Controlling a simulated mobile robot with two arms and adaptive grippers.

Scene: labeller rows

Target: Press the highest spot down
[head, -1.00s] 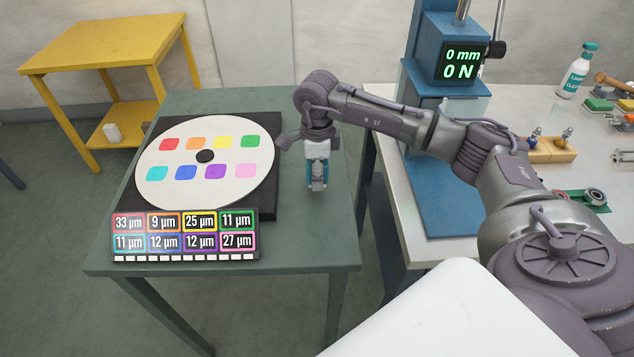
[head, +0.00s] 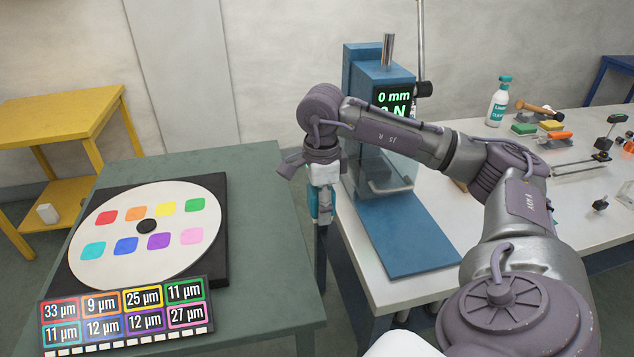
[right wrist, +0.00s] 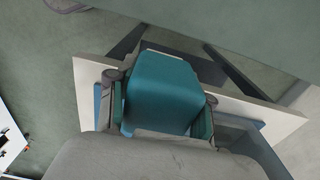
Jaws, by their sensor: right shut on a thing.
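A white disc (head: 120,275) lies on a black base on the green table, with two rows of coloured spots. The readout board (head: 125,316) in front gives red 33, orange 9, yellow 25, green 11, cyan 11, blue 12, purple 12 and pink 27 µm. The red spot (head: 107,215), with the highest number, is at the back left of the disc. My right gripper (head: 322,212) hangs by the table's right edge, well right of the disc. It is shut on a teal block (right wrist: 162,90), which fills the space between its fingers. My left gripper is out of view.
A blue press stand (head: 365,75) with a display reading 0 mm stands on the white bench (head: 455,230) at right. A yellow table (head: 60,120) is at back left. The green table's right side (head: 255,190) is clear.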

